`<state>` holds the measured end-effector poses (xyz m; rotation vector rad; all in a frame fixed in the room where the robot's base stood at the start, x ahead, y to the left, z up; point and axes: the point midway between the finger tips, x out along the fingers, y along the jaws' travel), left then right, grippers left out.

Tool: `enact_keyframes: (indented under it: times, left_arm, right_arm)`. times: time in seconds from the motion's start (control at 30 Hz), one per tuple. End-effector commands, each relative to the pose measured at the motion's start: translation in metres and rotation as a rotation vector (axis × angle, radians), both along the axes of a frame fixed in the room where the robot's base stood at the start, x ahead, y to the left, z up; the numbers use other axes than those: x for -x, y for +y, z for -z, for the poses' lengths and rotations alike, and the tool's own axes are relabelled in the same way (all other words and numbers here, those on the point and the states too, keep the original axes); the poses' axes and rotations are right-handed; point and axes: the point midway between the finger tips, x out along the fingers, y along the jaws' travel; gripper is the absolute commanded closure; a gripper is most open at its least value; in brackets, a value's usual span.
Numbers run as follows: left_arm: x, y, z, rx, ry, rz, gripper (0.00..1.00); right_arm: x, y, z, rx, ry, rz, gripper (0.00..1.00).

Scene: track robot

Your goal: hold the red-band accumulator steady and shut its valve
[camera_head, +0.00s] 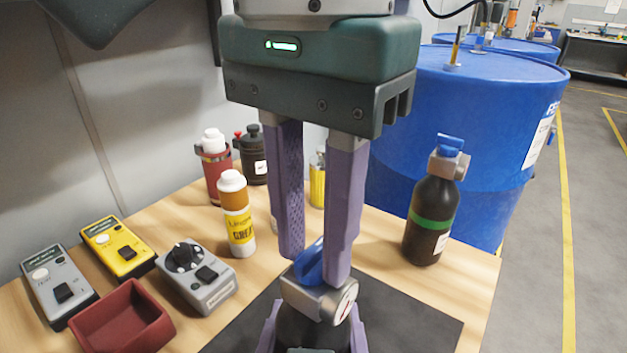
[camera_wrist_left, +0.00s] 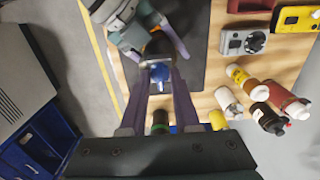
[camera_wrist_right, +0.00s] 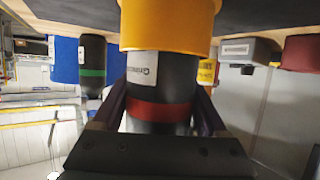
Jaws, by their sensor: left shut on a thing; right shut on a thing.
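The red-band accumulator is a dark bottle (camera_wrist_right: 150,75), standing in a yellow holder (camera_wrist_right: 168,25). Its red band (camera_wrist_right: 160,110) shows in the right wrist view, which is upside down. My right gripper (camera_wrist_right: 160,118) is shut around the body at about the band. In the head view its metal valve block (camera_head: 318,298), with a round gauge, is on top, and a blue valve lever (camera_head: 308,264) stands on the block. My left gripper (camera_head: 315,266) points down from above and is shut on the lever. Its fingers partly hide the lever, so I cannot tell its exact angle.
A green-band accumulator (camera_head: 428,225) stands to the right. Left are a red tray (camera_head: 122,318), grey and yellow meters (camera_head: 118,248), and several bottles (camera_head: 236,205). A black mat (camera_head: 410,310) lies under the work. Blue drums (camera_head: 450,110) stand behind the table.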

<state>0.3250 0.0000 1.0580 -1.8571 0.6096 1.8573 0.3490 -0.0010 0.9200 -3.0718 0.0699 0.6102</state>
Motion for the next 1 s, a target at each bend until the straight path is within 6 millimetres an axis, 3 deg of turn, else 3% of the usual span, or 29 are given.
enact_keyframes:
  times: [0.37,1.0]
  left_arm:
    - [0.0002,-0.0003,-0.0001,0.002,0.001,-0.094,1.00]
    - [0.0001,-0.0005,-0.0002,0.002,0.001,-0.660,1.00]
  right_arm:
    - [0.0002,-0.0002,0.0001,0.000,0.001,0.000,1.00]
    - [0.0002,-0.0002,0.0002,0.000,0.001,0.000,1.00]
